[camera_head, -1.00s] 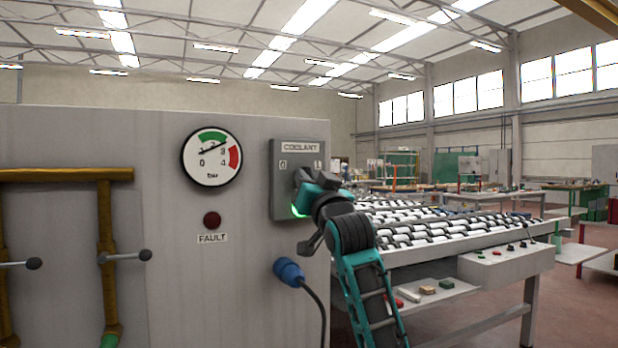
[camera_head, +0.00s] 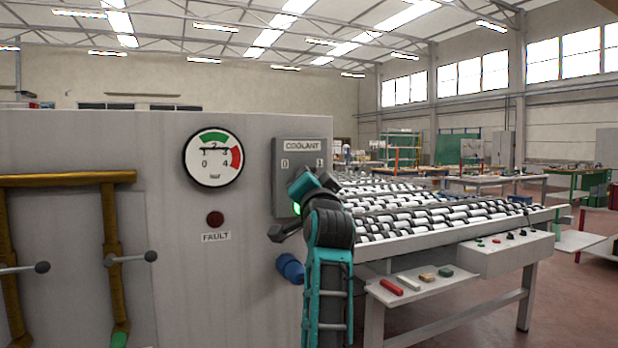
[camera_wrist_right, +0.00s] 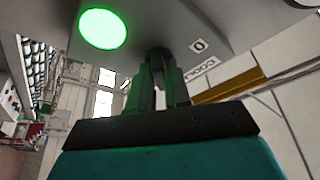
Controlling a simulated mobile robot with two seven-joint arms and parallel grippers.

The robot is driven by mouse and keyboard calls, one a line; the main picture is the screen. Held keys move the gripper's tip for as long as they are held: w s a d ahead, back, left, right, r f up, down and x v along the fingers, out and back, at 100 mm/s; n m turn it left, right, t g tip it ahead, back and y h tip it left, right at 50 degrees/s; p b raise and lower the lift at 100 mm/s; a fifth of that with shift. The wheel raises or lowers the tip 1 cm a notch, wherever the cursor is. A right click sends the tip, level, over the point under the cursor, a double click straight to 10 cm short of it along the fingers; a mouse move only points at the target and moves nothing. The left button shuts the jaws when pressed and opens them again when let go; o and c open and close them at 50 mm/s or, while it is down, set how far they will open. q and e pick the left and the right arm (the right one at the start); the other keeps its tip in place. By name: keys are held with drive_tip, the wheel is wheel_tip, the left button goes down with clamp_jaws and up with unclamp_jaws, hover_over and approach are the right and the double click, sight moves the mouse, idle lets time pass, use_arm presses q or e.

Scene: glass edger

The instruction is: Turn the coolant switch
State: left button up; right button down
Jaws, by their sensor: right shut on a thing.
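The grey coolant switch box (camera_head: 281,195) is on the right end of the machine's front panel, with a COOLANT label and the marks 0 and 1. My right gripper (camera_head: 303,178) is at the box and covers the switch knob in the head view. In the right wrist view the gripper's fingers (camera_wrist_right: 157,80) are shut on the dark knob (camera_wrist_right: 157,52). The knob's exact angle is hard to tell. A round green lamp (camera_wrist_right: 103,28) glows beside the knob; its glow (camera_head: 296,208) also shows past the gripper in the head view. My left gripper is not in view.
A pressure gauge (camera_head: 213,158) and a dark red FAULT lamp (camera_head: 215,218) are left of the box. A blue plug (camera_head: 290,268) sticks out below it, close to my right arm. Yellow pipes with levers (camera_head: 110,230) are at far left. A roller table (camera_head: 440,222) stands at right.

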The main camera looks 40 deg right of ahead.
idle(0.3)
drive_tip(key=c, duration=1.2)
unclamp_jaws()
drive_tip(key=shift+o, duration=0.2)
drive_tip(key=b+v, duration=0.1)
drive_tip(key=v, duration=1.2)
drive_tip(key=shift+b, duration=0.35)
